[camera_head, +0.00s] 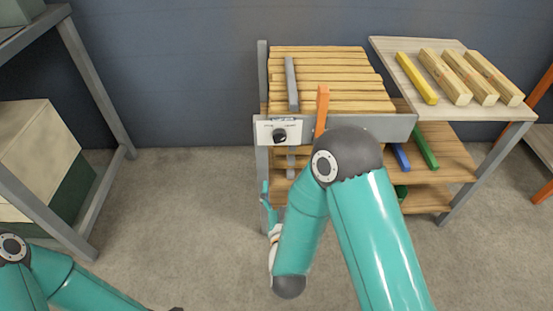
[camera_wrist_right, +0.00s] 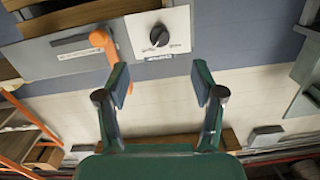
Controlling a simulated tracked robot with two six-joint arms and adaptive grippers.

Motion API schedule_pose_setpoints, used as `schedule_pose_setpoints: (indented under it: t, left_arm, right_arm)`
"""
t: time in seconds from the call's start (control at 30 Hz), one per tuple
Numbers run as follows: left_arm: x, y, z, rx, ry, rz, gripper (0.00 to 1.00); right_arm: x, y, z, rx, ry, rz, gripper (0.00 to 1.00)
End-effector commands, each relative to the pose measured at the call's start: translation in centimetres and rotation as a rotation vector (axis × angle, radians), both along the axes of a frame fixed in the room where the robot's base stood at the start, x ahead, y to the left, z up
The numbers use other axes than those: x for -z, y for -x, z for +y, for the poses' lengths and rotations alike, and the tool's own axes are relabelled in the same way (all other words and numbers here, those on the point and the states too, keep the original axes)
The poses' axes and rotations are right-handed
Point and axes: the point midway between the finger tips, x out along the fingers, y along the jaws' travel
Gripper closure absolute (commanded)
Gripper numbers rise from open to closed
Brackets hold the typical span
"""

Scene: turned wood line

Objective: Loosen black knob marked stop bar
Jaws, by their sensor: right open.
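The black knob (camera_head: 279,135) sits on a white label plate (camera_head: 265,128) at the left end of the grey front rail; the print is too small to read. In the right wrist view the knob (camera_wrist_right: 159,36) is upper centre, beyond the fingertips. My right gripper (camera_head: 268,196) is below the knob in the head view, partly hidden by my own arm. In the wrist view the right gripper (camera_wrist_right: 161,82) is open, its two green fingers apart with nothing between them and not touching the knob. My left arm enters at the lower left; its gripper does not show clearly.
An orange lever (camera_head: 322,110) stands on the rail (camera_head: 385,127) just right of the knob. Wooden slats (camera_head: 335,75) lie behind it. A side table (camera_head: 450,108) holds wood blanks and a yellow bar. Blue and green bars lie on the shelf below. Grey shelving stands left.

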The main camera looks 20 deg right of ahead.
Motion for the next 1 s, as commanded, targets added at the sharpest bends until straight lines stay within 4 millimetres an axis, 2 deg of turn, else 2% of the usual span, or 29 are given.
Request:
schedule_pose_setpoints:
  t: [0.03, 0.17, 0.33, 0.8, 1.0]
  left_arm:
    - [0.9, 0.0, 0.0, 0.000, 0.000, -0.001, 0.60]
    - [1.0, 0.0, 0.0, 0.000, 0.000, -0.001, 0.60]
    - [0.9, 0.0, 0.0, 0.000, 0.000, -0.001, 0.60]
    - [1.3, 0.0, 0.0, 0.000, 0.000, -0.001, 0.60]
    - [1.6, 0.0, 0.0, 0.000, 0.000, -0.001, 0.60]
  right_arm:
    - [0.1, 0.1, 0.1, 0.007, 0.013, -0.030, 0.32]
    - [-0.7, -0.3, -0.1, 0.020, 0.025, -0.065, 0.32]
    - [-0.9, -2.1, -0.8, 0.023, 0.024, -0.067, 0.32]
    - [-0.7, -11.5, -3.5, 0.022, 0.025, -0.066, 0.32]
    - [-0.7, -14.5, -4.4, 0.021, 0.025, -0.064, 0.32]
